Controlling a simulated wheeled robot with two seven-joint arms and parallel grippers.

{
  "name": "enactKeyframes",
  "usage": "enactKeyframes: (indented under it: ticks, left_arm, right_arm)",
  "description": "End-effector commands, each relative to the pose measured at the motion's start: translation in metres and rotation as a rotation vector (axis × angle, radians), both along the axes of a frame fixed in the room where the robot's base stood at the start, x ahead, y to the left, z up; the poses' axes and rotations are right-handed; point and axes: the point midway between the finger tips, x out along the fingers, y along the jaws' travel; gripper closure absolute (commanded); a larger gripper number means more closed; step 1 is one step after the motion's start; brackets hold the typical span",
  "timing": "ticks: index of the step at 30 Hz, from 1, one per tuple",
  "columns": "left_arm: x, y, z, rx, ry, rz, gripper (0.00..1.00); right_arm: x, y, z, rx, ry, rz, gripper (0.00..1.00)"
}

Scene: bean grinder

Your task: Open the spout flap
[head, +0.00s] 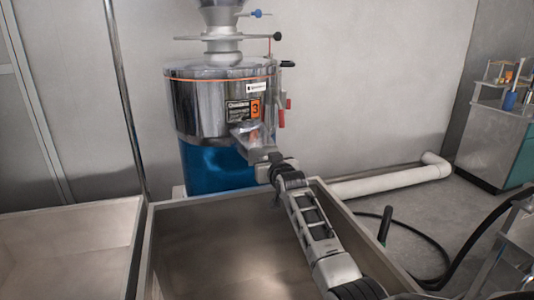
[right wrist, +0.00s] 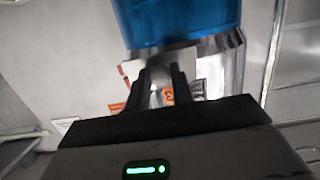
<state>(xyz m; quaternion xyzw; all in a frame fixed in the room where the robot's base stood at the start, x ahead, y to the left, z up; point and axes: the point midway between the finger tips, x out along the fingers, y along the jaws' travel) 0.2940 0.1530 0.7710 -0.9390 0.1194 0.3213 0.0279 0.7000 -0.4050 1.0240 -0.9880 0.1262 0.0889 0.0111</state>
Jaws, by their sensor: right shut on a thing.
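The grinder (head: 222,100) is a polished steel drum with an orange stripe over a blue base. Its metal spout (head: 246,132) sticks out at the front, below a label with an orange 3. My right gripper (head: 266,158) reaches up to the spout's lower end and is shut on the spout flap. In the right wrist view, my two dark fingertips (right wrist: 163,78) close around a narrow metal piece in front of the grinder's blue base (right wrist: 180,18). The flap is mostly hidden by the fingers, so its angle is hard to tell. My left gripper is out of view.
An empty metal bin (head: 215,255) stands below the spout, with another bin (head: 65,250) to its left. A white pipe (head: 390,180) runs along the wall at right. A cart (head: 500,135) with small items and a dark hose (head: 455,265) are farther right.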

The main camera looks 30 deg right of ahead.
Motion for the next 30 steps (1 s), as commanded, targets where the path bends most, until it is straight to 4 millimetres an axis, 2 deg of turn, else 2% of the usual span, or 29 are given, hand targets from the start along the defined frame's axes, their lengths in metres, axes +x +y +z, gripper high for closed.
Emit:
enactKeyframes:
  ticks: [1, 15, 30]
  left_arm:
    - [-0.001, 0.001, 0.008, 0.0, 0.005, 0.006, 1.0]
    - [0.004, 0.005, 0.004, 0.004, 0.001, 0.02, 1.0]
    - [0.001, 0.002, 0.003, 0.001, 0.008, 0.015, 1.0]
  right_arm:
    - [-0.001, 0.0, 0.009, 0.01, 0.035, 0.0, 1.0]
    - [-0.006, 0.001, 0.018, 0.089, 0.338, 0.0, 1.0]
    - [-0.007, 0.002, 0.022, 0.112, 0.43, 0.0, 1.0]
